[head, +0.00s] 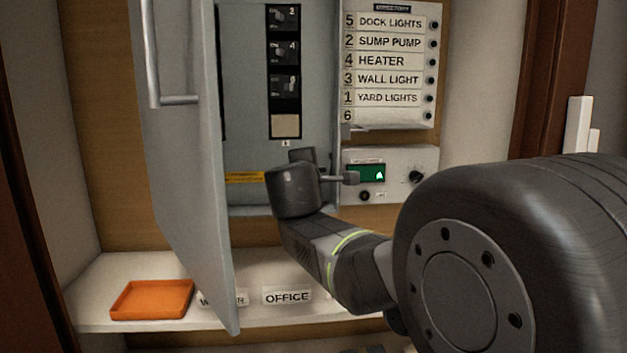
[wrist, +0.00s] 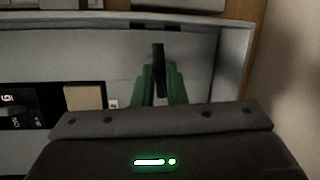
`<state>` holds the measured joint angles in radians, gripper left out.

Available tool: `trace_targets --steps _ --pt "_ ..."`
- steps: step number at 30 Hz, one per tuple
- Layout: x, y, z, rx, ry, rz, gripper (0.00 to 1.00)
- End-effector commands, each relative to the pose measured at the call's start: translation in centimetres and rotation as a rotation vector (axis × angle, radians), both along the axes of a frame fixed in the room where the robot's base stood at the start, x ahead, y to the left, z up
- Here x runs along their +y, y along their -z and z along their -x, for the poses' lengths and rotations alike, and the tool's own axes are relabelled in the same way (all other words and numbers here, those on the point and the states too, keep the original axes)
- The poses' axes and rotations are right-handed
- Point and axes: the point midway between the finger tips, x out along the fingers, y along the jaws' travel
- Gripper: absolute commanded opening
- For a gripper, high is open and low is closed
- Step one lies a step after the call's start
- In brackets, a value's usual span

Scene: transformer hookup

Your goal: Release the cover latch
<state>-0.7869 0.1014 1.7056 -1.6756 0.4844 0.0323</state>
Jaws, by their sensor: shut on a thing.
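My gripper (wrist: 160,88) shows in the wrist view with its green fingers closed on a narrow black bar, which looks like the cover latch (wrist: 158,56). The bar stands out past the fingertips, inside the lower part of the grey panel (head: 240,130). In the head view my dark wrist hides the fingers and the bar. I cannot tell which way the latch is turned. The grey panel door (head: 190,150) stands swung open on the left.
Breakers (head: 284,52) sit in a column above my wrist. A directory (head: 391,65) and a meter box (head: 400,170) with a green screen are on the right. An orange tray (head: 152,299) and an OFFICE label (head: 287,297) lie on the shelf below.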

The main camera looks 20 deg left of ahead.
Motion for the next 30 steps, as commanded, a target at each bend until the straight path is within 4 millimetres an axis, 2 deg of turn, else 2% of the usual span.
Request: trace_targets --steps 9,25,26,27,28,30 --pt "0.00 0.02 -0.02 0.065 -0.001 -0.104 0.00" --pt "-0.04 -0.01 -0.04 0.077 -0.001 -0.123 0.00" --pt "-0.04 -0.01 -0.04 0.077 -0.001 -0.123 0.17" --pt "-0.04 -0.01 -0.04 0.077 -0.001 -0.123 0.25" --pt "-0.04 -0.01 -0.04 0.077 0.000 -0.123 0.31" --pt "-0.05 -0.03 -0.04 0.076 0.000 -0.122 0.33"
